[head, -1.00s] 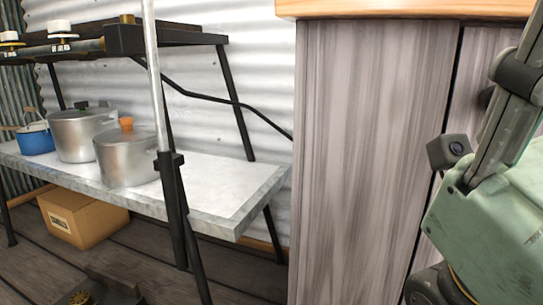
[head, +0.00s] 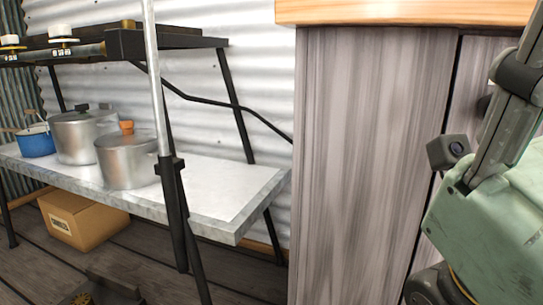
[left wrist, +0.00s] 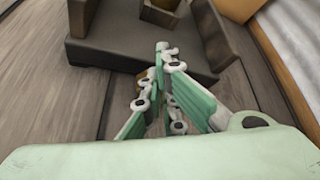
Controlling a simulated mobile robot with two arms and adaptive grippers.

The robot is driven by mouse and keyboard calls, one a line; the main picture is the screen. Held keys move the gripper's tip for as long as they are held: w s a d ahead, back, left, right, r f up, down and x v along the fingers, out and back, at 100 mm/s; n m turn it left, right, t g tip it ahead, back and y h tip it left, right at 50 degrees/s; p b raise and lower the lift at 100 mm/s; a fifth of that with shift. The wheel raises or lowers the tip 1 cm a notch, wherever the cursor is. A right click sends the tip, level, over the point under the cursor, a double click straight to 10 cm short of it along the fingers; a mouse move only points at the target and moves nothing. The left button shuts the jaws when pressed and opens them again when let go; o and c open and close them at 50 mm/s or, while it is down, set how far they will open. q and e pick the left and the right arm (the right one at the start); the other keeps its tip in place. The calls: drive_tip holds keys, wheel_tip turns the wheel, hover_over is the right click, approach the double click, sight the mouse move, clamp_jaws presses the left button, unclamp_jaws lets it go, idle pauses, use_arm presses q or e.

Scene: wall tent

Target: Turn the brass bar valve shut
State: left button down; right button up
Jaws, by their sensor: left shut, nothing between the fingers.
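My left gripper (left wrist: 163,48) shows in the left wrist view, its green fingers closed together with nothing between them. Its tips overlap the near edge of a dark grey slab (left wrist: 90,52) with upright plates. A small brown-gold piece (left wrist: 141,88) shows behind the left finger, mostly hidden; I cannot tell if it is the brass bar valve. In the head view, a small toothed brass-coloured part (head: 82,298) sits on a dark base at the bottom edge, partly cut off. No valve bar can be made out clearly. My right arm shows at the right, its fingers out of view.
A grey-topped table (head: 215,190) bears a blue pot (head: 36,144) and two metal pots (head: 84,138) (head: 127,162). A cardboard box (head: 82,222) lies beneath it. A wooden cabinet (head: 365,150) stands close at the right. A dark shelf (head: 170,40) is above the table.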

use_arm(q)
drive_tip(key=shift+w+f, duration=0.1)
drive_tip(key=shift+f, duration=0.4)
idle(0.4)
idle(0.5)
